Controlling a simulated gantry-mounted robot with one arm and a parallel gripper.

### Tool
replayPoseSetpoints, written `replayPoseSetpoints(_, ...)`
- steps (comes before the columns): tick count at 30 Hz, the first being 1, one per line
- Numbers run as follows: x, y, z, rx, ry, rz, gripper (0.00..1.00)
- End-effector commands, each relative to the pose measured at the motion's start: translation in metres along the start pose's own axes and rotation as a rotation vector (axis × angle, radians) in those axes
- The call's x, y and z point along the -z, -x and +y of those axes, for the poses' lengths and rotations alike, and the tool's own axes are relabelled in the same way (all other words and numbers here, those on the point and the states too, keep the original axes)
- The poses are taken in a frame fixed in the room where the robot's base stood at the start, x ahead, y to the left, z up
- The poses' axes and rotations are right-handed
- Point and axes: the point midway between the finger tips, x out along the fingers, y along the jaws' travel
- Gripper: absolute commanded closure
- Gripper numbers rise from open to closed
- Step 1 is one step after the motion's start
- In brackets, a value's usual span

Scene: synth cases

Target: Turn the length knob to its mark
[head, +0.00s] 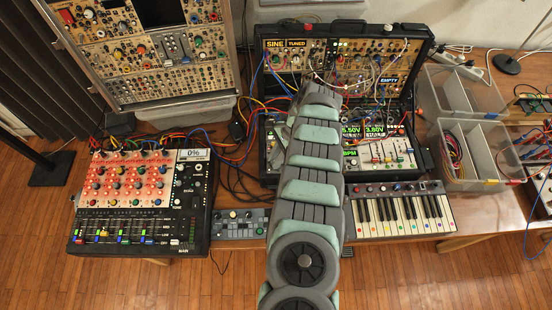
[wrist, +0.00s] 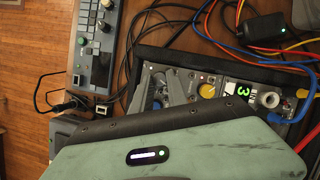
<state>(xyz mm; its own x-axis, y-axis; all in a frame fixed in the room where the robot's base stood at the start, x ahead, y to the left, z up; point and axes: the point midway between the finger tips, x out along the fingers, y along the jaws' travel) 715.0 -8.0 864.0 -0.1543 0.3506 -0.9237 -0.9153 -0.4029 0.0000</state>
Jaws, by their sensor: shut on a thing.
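My gripper (wrist: 165,93) shows in the wrist view as two grey fingers reaching down to a grey panel (wrist: 222,82) in the black case. They are shut on a small knob that is mostly hidden between them. I cannot read its label or see its mark.
Patch cables (wrist: 215,30) loop close to the panel, and one plugs in at its right. A keyboard (head: 400,213) and small controller (head: 240,224) lie in front of the case. A mixer (head: 140,205) stands left, clear bins (head: 478,155) right.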

Motion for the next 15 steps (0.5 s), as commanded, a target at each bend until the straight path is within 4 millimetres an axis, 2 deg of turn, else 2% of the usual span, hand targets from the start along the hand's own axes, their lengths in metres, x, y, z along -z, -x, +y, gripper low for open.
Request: replayPoseSetpoints(15, 0.0010, -0.0007, -0.0016, -0.018, 0.049, 0.003, 1.00)
